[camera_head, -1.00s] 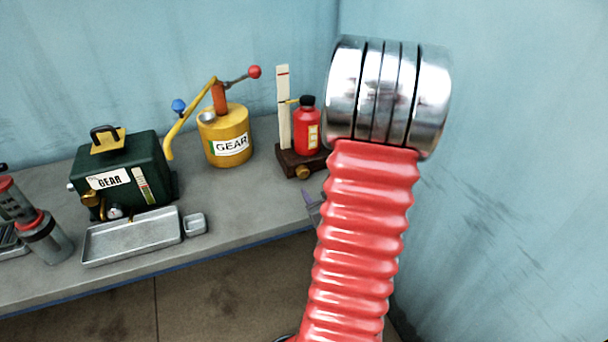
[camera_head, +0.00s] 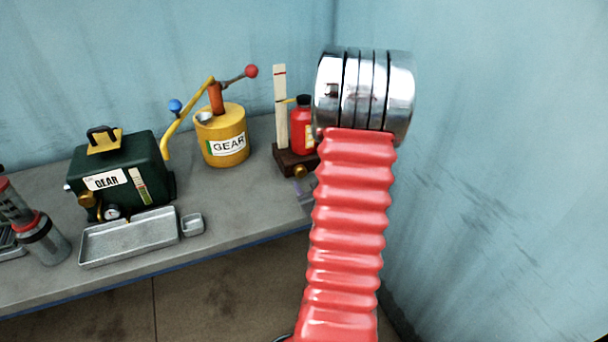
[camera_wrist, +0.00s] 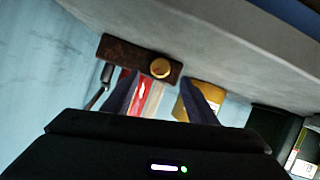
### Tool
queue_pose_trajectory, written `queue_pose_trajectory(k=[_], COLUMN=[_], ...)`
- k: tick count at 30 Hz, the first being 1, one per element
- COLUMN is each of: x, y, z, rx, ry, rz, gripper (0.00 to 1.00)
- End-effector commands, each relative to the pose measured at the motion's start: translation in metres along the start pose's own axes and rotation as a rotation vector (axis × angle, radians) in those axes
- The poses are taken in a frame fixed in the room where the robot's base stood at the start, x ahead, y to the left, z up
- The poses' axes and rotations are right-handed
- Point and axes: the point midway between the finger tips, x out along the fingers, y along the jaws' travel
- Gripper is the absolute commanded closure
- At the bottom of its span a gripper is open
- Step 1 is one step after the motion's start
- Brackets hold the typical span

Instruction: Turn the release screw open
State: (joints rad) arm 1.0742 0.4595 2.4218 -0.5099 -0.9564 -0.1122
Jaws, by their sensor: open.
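A round brass knob (camera_head: 300,171), which looks like the release screw, sits on the front of a dark brown wooden base (camera_head: 285,158). In the wrist view the brass knob (camera_wrist: 160,68) shows ahead, between the two fingers of my gripper (camera_wrist: 158,82). My gripper is open and apart from the knob, with nothing between its fingers. In the head view only a purplish bit of my gripper (camera_head: 303,189) shows, just below the knob; my red arm hides the rest. A red bottle (camera_head: 301,131) and a pale upright board (camera_head: 281,107) stand on the base.
A yellow GEAR can (camera_head: 222,148) with a lever stands left of the base. Farther left are a green GEAR box (camera_head: 117,172), a shallow metal tray (camera_head: 128,238) and a small metal cup (camera_head: 192,225). The blue wall is close behind and to the right.

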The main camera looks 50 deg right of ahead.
Motion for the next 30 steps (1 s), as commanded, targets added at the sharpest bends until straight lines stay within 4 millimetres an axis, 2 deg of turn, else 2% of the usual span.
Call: queue_pose_trajectory(k=[9, 15, 27, 30], x=[0.045, 0.067, 0.074, 0.073], y=[-0.002, -0.001, -0.001, -0.001], z=[0.000, 0.000, 0.000, 0.000], rx=[-0.001, -0.001, -0.001, -0.001], ry=[-0.001, 0.000, 0.000, 0.000], rz=[-0.003, -0.001, -0.001, -0.001], gripper=[0.47, 0.47, 0.47, 0.54])
